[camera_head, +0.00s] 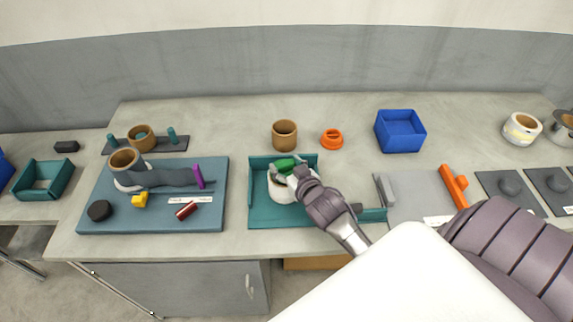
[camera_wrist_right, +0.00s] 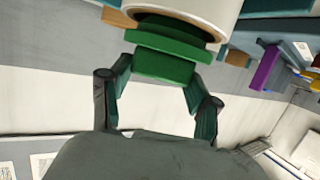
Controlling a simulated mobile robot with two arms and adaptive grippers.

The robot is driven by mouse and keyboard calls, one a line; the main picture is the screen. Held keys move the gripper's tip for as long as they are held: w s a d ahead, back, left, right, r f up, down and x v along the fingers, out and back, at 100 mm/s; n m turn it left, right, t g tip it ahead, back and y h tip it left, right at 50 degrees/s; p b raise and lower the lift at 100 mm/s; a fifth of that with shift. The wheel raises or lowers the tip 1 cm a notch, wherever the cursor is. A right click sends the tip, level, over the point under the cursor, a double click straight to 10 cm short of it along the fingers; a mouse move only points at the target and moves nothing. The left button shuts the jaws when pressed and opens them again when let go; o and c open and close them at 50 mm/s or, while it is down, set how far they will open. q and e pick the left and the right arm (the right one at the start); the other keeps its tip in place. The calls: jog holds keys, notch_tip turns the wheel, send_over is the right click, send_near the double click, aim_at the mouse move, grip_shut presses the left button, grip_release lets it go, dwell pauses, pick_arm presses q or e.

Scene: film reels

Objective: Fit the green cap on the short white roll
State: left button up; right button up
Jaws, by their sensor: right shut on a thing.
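The short white roll (camera_head: 285,191) stands in the teal tray (camera_head: 262,213) in the middle of the table. The green cap (camera_head: 284,163) is at the roll's top in the head view. My right gripper (camera_head: 291,174) is over the roll, its fingers shut on the cap. In the right wrist view the cap (camera_wrist_right: 166,63) sits between the fingertips (camera_wrist_right: 160,78), its wider flange close against the white roll (camera_wrist_right: 195,8). I cannot tell whether the cap is seated in the roll. My left gripper is not in view.
A brown roll (camera_head: 284,135) and an orange ring (camera_head: 332,138) stand behind the tray. A blue bin (camera_head: 400,131) is at back right. Left is a blue mat (camera_head: 155,218) with several small parts. Right is a grey plate (camera_head: 412,197) with an orange handle (camera_head: 454,186).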

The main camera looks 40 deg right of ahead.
jog(key=shift+p, duration=0.3)
dwell(0.5)
jog(key=shift+f+b, duration=0.45)
jog(key=shift+f, duration=0.15)
dwell(0.4)
jog(key=o, duration=0.9)
jog(key=shift+c, duration=0.2)
jog(key=shift+p+v, duration=0.75)
jog(key=shift+v, duration=0.25)
jog(key=p+v, duration=0.4)
jog(key=v, duration=0.5)
jog(key=shift+p, duration=0.35)
